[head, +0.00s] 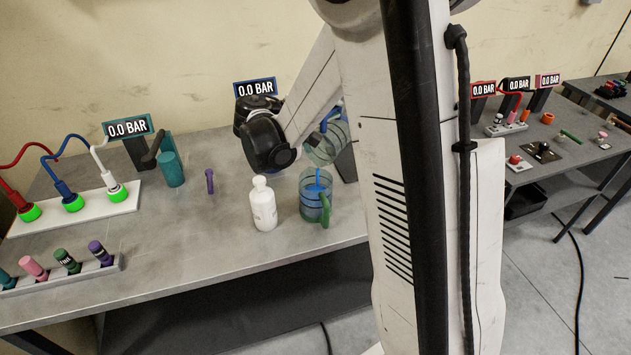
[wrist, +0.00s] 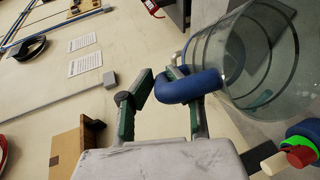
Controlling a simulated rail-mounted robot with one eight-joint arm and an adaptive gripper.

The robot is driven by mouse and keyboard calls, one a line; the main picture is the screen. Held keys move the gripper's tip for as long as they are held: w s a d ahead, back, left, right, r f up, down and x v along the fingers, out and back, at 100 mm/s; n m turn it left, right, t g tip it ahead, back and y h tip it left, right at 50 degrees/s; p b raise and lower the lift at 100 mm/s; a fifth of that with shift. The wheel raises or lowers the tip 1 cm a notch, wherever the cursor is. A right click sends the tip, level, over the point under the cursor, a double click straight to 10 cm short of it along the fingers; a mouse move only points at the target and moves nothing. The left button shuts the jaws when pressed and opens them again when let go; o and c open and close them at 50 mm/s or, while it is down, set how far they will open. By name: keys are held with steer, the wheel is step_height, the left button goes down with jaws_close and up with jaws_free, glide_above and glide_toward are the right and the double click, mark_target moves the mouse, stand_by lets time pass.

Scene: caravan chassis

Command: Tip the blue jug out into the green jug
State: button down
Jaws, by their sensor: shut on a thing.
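The blue jug (head: 328,143), clear-walled with a blue handle, is tipped on its side above the green jug (head: 316,200). In the wrist view the blue jug (wrist: 262,62) is at the right, its blue handle between the fingers of my gripper (wrist: 158,88), which is shut on it. The green jug stands upright on the bench, clear with a green handle at its right. It has blue in its lower part, and a narrow blue streak, seemingly liquid, shows at its mouth. In the head view my arm hides the fingers.
A white bottle (head: 263,204) stands close left of the green jug. A purple peg (head: 209,181), a teal cylinder (head: 171,169) and pressure displays are farther left and back. The bench's front edge is near the green jug. Bare bench lies left of the bottle.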

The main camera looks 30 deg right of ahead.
steer(key=shift+s+a+b, duration=0.1)
steer(key=shift+a+b, duration=0.15)
steer(key=shift+b, duration=0.05)
steer(key=shift+d+r+p, duration=0.15)
steer(key=shift+r+p, duration=0.05)
steer(key=shift+p, duration=0.15)
steer(key=d+p, duration=0.1)
steer(key=w+d+f+y+p, duration=0.1)
steer(key=d, duration=0.1)
steer(key=w+d+y+p, duration=0.1)
steer(key=p, duration=0.1)
steer(key=shift+w+d+f+n+g, duration=0.25)
steer(key=shift+f+n+g, duration=0.05)
steer(key=shift+f, duration=0.05)
steer(key=shift+w+d+f+y+b, duration=0.2)
steer(key=shift+f+y+b, duration=0.25)
steer(key=shift+f, duration=0.25)
steer(key=shift+a, duration=0.15)
steer(key=shift+w+d+f+g+y, duration=0.15)
steer(key=shift+d+f+g+y, duration=0.15)
steer(key=shift+d+f+y, duration=0.1)
steer(key=shift+w+d+f+n+g+y+b, duration=0.7)
steer(key=shift+d+f+y+b, duration=0.8)
steer(key=shift+f, duration=1.25)
steer(key=shift+w+d+f+n+g+y+b, duration=0.3)
steer(key=shift+w+d+f+g+y+b, duration=0.75)
steer(key=shift+f+y+b, duration=1.3)
steer(key=shift+w+d+f+n+g+y+b, duration=0.6)
steer(key=shift+d+f+g+y+b, duration=0.65)
steer(key=shift+f, duration=1.95)
